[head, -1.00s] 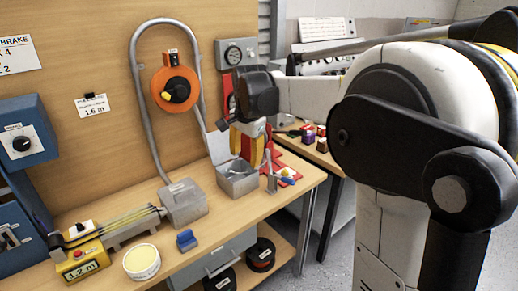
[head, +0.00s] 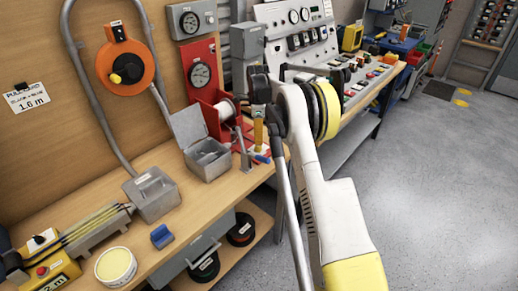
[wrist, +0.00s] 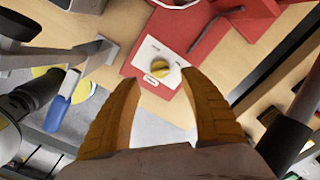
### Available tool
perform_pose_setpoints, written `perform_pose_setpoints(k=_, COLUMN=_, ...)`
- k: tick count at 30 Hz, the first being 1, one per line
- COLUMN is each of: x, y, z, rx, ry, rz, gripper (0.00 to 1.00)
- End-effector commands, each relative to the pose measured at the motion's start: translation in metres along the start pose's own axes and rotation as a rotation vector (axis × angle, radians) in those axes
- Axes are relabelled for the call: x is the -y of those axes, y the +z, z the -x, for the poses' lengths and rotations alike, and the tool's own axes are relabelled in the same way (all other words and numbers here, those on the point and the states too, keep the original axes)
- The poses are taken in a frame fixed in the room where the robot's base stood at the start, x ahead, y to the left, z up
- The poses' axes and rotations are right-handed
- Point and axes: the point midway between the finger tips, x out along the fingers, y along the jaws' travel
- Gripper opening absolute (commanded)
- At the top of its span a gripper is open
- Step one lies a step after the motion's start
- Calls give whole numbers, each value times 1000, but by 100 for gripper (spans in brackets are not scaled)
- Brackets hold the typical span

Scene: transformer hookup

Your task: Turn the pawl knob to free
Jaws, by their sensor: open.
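My gripper (wrist: 159,78) is open, with one orange-yellow finger on each side below the knob in the picture. The knob shows between the fingertips, apart from both; I cannot tell the height gap. In the head view my gripper (head: 259,132) points down over the bench beside the red stand (head: 199,72). The knob is hidden or too small to tell there.
A grey metal lever bracket (wrist: 85,52) and a blue-handled tool (wrist: 62,100) lie left of the knob in the wrist view. In the head view a grey open box (head: 208,160) and a white spool (head: 229,109) stand close to my gripper. Floor to the right is clear.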

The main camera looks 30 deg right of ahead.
Motion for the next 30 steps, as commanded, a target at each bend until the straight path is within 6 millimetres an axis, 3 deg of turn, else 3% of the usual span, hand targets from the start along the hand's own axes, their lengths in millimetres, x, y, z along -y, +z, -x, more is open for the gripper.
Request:
perform_pose_setpoints(k=3, x=0, y=0, z=-27, rx=0, ry=0, rz=1, gripper=52)
perform_pose_setpoints(k=9, x=0, y=0, z=-51, rx=0, ry=-1, rz=1, gripper=52)
perform_pose_setpoints(k=20, x=0, y=0, z=-57, rx=0, ry=-1, rz=2, gripper=52)
perform_pose_setpoints(k=21, x=0, y=0, z=-57, rx=0, ry=-1, rz=2, gripper=47)
perform_pose_setpoints(k=26, x=0, y=0, z=-57, rx=0, ry=-1, rz=2, gripper=0)
perform_pose_setpoints(k=30, x=0, y=0, z=-56, rx=0, ry=-1, rz=2, gripper=0)
